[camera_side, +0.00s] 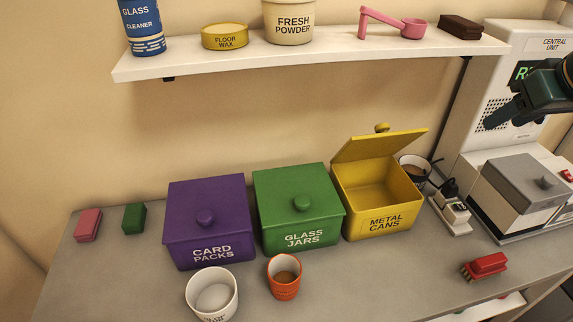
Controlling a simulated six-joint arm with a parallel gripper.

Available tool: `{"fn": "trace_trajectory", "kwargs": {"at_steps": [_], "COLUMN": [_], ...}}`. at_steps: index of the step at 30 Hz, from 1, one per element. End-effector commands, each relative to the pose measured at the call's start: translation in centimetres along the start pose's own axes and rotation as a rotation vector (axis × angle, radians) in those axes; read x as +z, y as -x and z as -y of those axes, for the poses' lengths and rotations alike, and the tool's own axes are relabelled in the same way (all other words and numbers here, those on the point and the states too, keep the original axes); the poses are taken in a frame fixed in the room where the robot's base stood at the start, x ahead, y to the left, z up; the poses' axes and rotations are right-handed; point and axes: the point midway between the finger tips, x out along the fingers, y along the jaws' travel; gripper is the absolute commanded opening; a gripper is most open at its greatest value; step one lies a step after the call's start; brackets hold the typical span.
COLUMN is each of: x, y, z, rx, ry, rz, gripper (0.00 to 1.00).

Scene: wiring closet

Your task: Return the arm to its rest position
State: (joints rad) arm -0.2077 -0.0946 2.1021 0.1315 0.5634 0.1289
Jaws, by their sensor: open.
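A dark teal part of my arm enters at the upper right edge, with my gripper (504,104) at its end. The gripper is in the air in front of the white central unit (480,97), above the counter. Its jaws are open and nothing shows between them. It is well to the right of the bins and touches nothing that I can see. The rest of the arm is outside the picture.
On the counter (370,282) stand a closed purple bin (190,205), a closed green bin (285,190) and a yellow bin (378,210) with its lid raised. A white pot (226,281) and orange cup (292,292) stand in front. A loaded shelf (290,50) is above.

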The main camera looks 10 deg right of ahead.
Motion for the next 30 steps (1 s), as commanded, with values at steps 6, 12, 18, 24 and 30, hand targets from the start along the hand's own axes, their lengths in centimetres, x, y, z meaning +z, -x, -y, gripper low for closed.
{"fn": "trace_trajectory", "kwargs": {"at_steps": [6, 12, 18, 24, 30], "x": [3.9, 7.9, 12.3, 16.2, 18.2], "y": [4.0, 6.9, 9.1, 10.4, 10.9], "z": [-2.2, -3.8, -4.8, -5.5, -5.6], "rx": [-0.001, 0.000, 0.000, 0.002, 0.002], "ry": [-0.002, 0.002, 0.009, 0.017, 0.023], "rz": [0.018, 0.037, 0.056, 0.073, 0.083], "gripper": [0.47, 0.47, 0.47, 0.47, 0.47]}}
